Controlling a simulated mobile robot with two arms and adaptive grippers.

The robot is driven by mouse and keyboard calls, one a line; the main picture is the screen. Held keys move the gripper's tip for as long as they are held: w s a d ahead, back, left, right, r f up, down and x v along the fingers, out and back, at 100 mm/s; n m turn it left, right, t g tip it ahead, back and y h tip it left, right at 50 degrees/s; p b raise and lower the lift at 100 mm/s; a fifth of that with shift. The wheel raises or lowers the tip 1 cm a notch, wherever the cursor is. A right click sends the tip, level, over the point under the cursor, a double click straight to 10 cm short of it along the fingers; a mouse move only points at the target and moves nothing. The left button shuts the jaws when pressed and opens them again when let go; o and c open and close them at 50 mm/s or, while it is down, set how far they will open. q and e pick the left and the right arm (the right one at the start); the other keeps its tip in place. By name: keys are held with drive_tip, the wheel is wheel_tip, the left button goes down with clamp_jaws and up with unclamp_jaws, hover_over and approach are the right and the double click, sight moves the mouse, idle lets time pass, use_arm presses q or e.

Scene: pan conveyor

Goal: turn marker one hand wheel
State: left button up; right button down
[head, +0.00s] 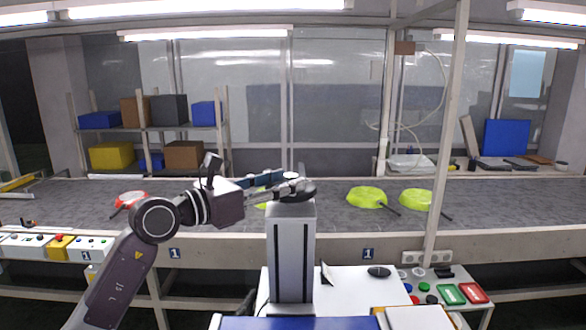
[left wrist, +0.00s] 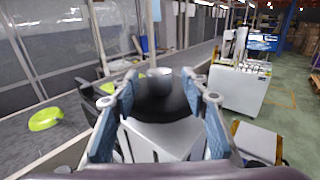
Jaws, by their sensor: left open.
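The marker is a grey column (head: 291,250) standing in front of the conveyor, with a black round hand wheel (head: 302,194) on top. My left gripper (head: 290,180) reaches in from the left at the height of the wheel. In the left wrist view its open fingers (left wrist: 160,82) lie on either side of the wheel. I cannot tell whether they touch it. My right gripper is not in view.
The conveyor (head: 330,220) runs behind the column. Yellow-green pans (head: 366,197) and a red-rimmed pan (head: 131,198) lie on it. An upright post (head: 446,130) stands to the right. A button panel (head: 440,289) is at front right, another (head: 40,246) at far left.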

use_arm(q)
drive_tip(key=shift+p+x, duration=0.4)
drive_tip(key=shift+x, duration=0.85)
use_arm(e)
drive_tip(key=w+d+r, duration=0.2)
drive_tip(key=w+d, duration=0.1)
use_arm(q)
drive_tip(key=shift+c, duration=2.8)
drive_tip(key=c, duration=0.5)
drive_tip(key=shift+w+f+g+b, duration=0.1)
drive_tip(key=shift+f+g+b, duration=0.15)
drive_tip(key=shift+b, duration=0.35)
clamp_jaws()
drive_tip(key=m+g+h+b, duration=0.1)
drive_tip(key=m+g+b, duration=0.1)
drive_tip(key=b, duration=0.2)
drive_tip(key=shift+f+g+h, duration=0.1)
drive_tip(key=shift+g+h, duration=0.15)
drive_tip(key=shift+h, duration=0.15)
drive_tip(key=shift+m+g+h+b, duration=0.3)
drive_tip(key=shift+m+g+b, duration=0.15)
drive_tip(key=shift+g, duration=0.25)
drive_tip(key=shift+r+m+g+h, duration=0.25)
drive_tip(key=shift+m+g+h, duration=0.25)
drive_tip(key=shift+m+g, duration=0.3)
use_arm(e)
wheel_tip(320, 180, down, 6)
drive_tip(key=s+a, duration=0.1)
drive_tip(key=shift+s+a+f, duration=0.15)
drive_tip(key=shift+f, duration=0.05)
